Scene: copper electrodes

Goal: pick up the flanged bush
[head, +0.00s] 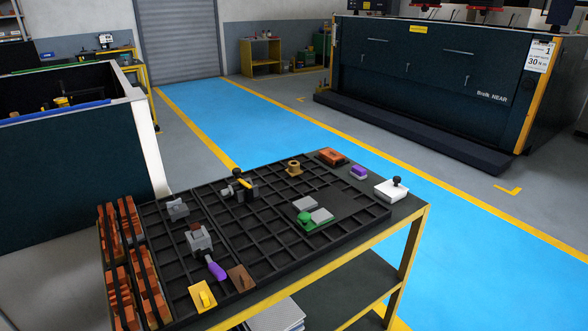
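The flanged bush appears to be the small brass-coloured round piece with a wider base (294,168). It stands upright near the back edge of the black gridded tray (281,236), right of the middle. Nothing touches it from above. Neither of my grippers shows in the head view.
The tray lies on a yellow-edged cart (409,208). Near the bush are a black-and-yellow tool (242,187), an orange-brown block (332,156), a purple block (359,172) and a white block with a black knob (392,190). Copper electrodes (146,281) fill the left end.

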